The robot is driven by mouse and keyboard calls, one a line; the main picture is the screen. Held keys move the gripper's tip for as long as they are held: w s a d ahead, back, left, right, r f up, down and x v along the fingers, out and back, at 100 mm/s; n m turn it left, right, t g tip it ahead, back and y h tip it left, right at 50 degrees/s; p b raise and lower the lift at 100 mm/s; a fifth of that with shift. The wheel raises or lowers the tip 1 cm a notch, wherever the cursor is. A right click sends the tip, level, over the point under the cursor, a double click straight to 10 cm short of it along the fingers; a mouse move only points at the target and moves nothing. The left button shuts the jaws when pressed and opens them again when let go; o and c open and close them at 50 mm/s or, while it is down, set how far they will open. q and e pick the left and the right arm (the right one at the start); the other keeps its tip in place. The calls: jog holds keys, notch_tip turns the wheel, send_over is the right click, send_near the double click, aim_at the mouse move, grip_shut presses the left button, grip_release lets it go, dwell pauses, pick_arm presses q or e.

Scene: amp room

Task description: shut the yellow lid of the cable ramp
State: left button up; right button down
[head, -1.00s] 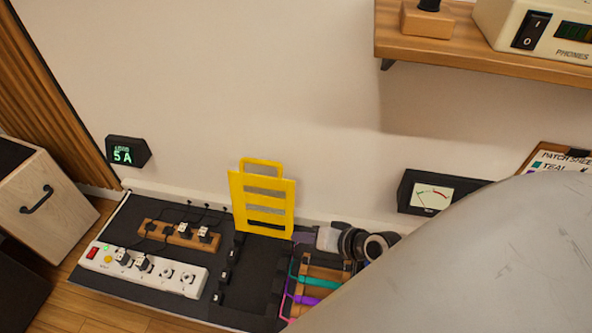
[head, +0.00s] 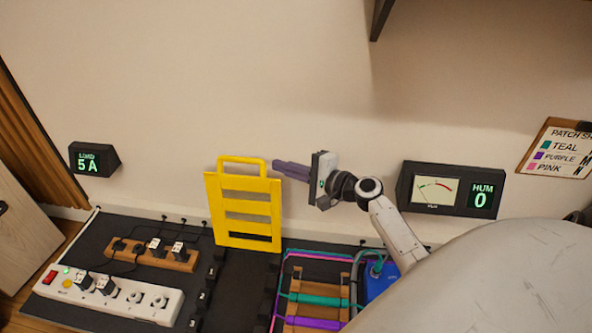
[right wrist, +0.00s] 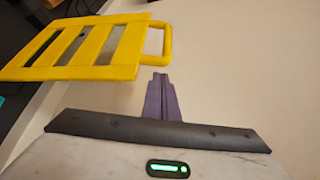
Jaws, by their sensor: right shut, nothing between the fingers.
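The yellow lid (head: 243,208) stands upright, open, at the back of the dark cable ramp (head: 238,290), close to the wall. It has slots and a loop handle (head: 243,161) on top. My right gripper (head: 278,167) is shut and empty, its purple fingers pointing left just beside the lid's upper right corner, near the handle. In the right wrist view the lid (right wrist: 85,45) fills the upper left, and the shut fingertips (right wrist: 161,77) are just below the handle (right wrist: 160,40). I cannot tell whether they touch it. My left gripper is not in view.
A white power strip (head: 110,296) and a wooden plug block (head: 155,254) lie left of the ramp. A wooden rack with teal and purple cables (head: 318,300) and a blue box (head: 380,276) lie to its right. A meter (head: 448,190) is on the wall.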

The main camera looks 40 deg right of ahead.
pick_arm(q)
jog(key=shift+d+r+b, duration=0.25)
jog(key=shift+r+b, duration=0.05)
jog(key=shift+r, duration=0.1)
pick_arm(e)
jog(key=x, duration=0.3)
